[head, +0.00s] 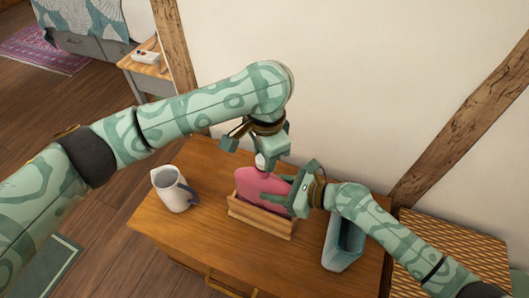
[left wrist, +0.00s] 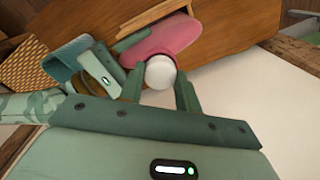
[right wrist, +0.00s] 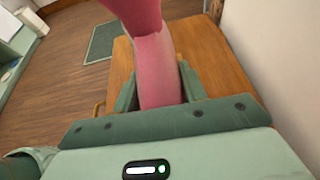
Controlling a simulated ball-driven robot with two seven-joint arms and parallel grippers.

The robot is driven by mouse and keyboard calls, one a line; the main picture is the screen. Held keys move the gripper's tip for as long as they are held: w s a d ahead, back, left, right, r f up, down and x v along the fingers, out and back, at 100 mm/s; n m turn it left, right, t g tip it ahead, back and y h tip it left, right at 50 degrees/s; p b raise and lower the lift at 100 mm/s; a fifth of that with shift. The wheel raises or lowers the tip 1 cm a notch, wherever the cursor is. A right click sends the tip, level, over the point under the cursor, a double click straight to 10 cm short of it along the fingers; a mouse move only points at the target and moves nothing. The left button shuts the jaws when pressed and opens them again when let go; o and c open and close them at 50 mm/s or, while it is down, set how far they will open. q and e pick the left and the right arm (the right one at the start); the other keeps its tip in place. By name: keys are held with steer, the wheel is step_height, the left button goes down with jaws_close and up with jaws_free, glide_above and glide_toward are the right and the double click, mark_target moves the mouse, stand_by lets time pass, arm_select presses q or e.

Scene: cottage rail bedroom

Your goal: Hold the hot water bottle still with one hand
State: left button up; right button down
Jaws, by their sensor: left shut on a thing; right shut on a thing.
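The pink hot water bottle (head: 262,184) stands upright in a low wooden holder (head: 262,218) on the wooden dresser. Its body also shows in the left wrist view (left wrist: 176,36) and the right wrist view (right wrist: 157,70). My left gripper (head: 262,155) is above it, shut on the white stopper (left wrist: 160,72) at the bottle's top. My right gripper (head: 284,190) comes from the right and is shut on the bottle's body; its fingers (right wrist: 158,88) stand on both sides of the pink rubber. The bottle's neck is mostly hidden by the grippers.
A white jug (head: 173,190) with a grey-blue handle stands left of the holder on the dresser top (head: 150,228). A teal open container (head: 343,242) stands to the right, below my right arm. The wall is close behind. The dresser's front left is clear.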

arm_select(q)
steer(key=m, duration=0.5)
steer(key=shift+a+m, duration=0.1)
steer(key=shift+m, duration=0.3)
steer(key=m, duration=0.9)
steer(key=shift+m+h, duration=0.3)
steer(key=o, duration=1.1)
steer(key=shift+o, duration=0.2)
step_height(320, 180, up, 12)
steer(key=shift+a, duration=0.2)
steer(key=shift+s, duration=0.1)
arm_select(e)
steer(key=c, duration=0.7)
jaws_free()
